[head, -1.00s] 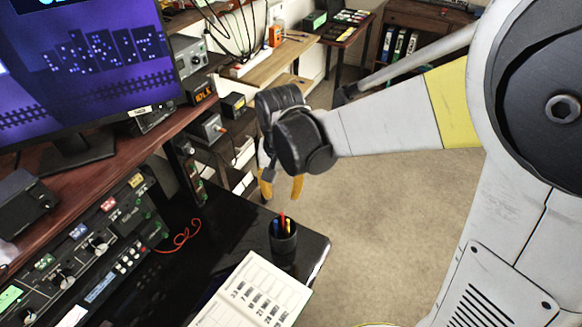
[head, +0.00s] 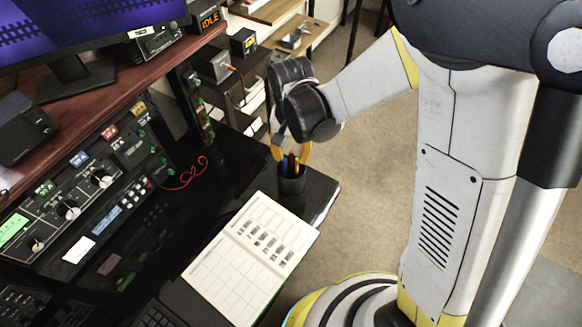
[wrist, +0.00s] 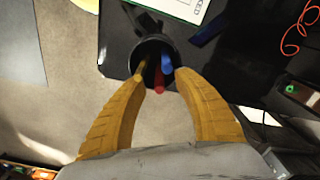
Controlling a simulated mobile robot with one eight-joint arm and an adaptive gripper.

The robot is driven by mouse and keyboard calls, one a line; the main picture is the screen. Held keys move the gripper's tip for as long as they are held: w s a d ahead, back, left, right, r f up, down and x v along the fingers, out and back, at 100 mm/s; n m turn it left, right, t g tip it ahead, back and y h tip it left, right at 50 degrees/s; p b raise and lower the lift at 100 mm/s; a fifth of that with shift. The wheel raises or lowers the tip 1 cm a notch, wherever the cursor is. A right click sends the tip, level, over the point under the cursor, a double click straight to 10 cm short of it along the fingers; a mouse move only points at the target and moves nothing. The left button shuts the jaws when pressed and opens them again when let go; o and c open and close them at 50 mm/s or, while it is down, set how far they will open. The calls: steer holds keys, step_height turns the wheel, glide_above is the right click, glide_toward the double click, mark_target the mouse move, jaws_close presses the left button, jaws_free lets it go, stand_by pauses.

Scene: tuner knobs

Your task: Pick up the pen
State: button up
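A black pen cup (head: 292,187) stands near the right corner of the black desk. It holds a red pen (wrist: 159,82), a blue pen (wrist: 167,64) and a thin yellowish one (wrist: 142,69). The blue pen (head: 284,168) and red pen (head: 291,163) also show in the head view. My gripper (head: 290,152) is directly over the cup, with its yellow fingers pointing down. In the wrist view my gripper (wrist: 160,80) is open, its fingertips on either side of the pen tops. It holds nothing. I cannot tell whether a fingertip touches the cup rim.
An open notebook (head: 250,258) lies on the desk (head: 150,215) in front of the cup. A radio panel with knobs (head: 85,195) and a monitor (head: 90,25) stand at the left. An orange cable (head: 188,175) lies behind. Open carpet (head: 375,185) is to the right.

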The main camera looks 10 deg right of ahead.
jaws_close()
stand_by(0.3)
